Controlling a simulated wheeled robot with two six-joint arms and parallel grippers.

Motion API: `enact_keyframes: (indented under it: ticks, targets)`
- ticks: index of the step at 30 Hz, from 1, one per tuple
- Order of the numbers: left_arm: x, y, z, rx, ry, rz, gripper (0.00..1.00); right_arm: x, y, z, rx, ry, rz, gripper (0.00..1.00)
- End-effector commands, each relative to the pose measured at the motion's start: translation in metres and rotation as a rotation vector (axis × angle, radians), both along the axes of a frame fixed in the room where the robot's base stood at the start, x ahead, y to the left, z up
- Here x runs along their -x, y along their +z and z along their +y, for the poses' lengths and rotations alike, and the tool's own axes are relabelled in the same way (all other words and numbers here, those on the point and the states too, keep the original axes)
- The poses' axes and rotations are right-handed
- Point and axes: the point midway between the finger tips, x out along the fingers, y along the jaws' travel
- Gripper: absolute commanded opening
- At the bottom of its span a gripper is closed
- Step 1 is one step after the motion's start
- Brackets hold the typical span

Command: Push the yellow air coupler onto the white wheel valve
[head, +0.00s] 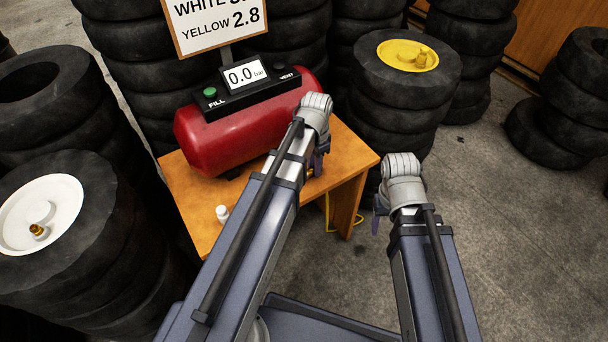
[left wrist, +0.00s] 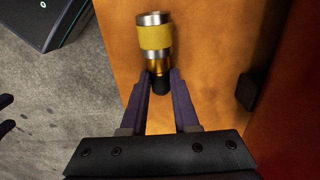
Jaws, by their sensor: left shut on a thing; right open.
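The yellow air coupler (left wrist: 156,38) shows in the left wrist view, with silver ends, a yellow band and a dark lower end. My left gripper (left wrist: 160,82) is shut on that lower end, over the wooden table; I cannot tell whether the coupler touches the table. In the head view my left gripper (head: 318,166) is at the table's right part, and the coupler is mostly hidden there. The white wheel (head: 62,200) lies on a tyre stack at the left, with its brass valve (head: 38,230) standing up, well apart from the coupler. My right gripper (head: 377,214) is open and empty, right of the table.
A red tank (head: 200,140) with a gauge reading 0.0 bar (head: 244,74) stands on the table (head: 185,190). A small white cap (head: 222,213) is near its front edge. A yellow wheel (head: 395,54) tops another tyre stack.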

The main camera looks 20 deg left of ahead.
Motion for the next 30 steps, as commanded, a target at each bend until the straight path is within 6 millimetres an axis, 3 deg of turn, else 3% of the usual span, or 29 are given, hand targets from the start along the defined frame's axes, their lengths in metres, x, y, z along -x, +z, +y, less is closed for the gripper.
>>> enact_keyframes:
  ticks: [30]
  targets:
    - [0.0, 0.058, 0.0, 0.0, 0.0, 0.0, 0.0, 0.0, 0.058, 0.0, 0.0, 0.0, 0.0, 0.62]
